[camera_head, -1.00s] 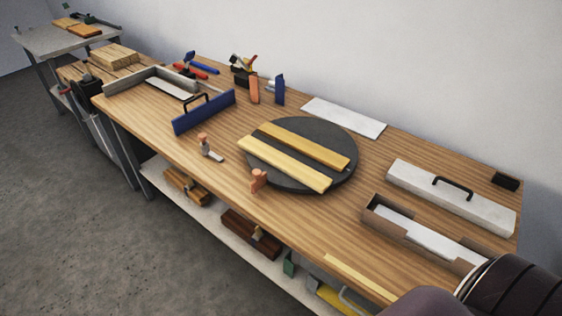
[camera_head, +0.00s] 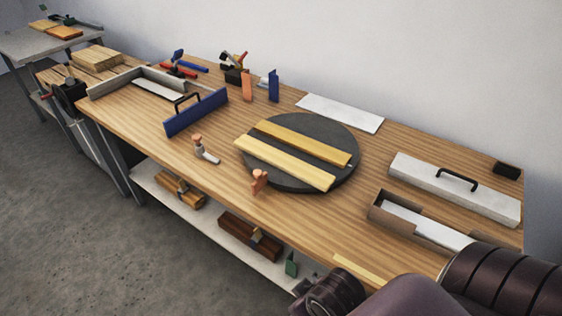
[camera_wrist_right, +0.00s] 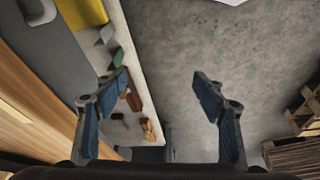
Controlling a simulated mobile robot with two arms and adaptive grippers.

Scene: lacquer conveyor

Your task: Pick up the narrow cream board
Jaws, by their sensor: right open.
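A narrow cream board (camera_head: 362,270) lies flat along the front edge of the workbench (camera_head: 225,165), partly hidden by my right arm in the head view. A pale strip, apparently the same board (camera_wrist_right: 14,119), shows at the left edge of the right wrist view. My right gripper (camera_wrist_right: 163,95) is open and empty, its blue-padded fingers wide apart. It is over the lower shelf edge and the floor, to one side of the bench top. In the head view its fingers cannot be made out. My left gripper is not in view.
A dark round turntable (camera_head: 345,178) bears a wider pale yellow board (camera_head: 285,163) and a deeper yellow board (camera_head: 302,143). A white block with a black handle (camera_head: 455,188) and an open brown box (camera_head: 388,214) stand at the right. The lower shelf (camera_head: 220,231) holds wooden tools.

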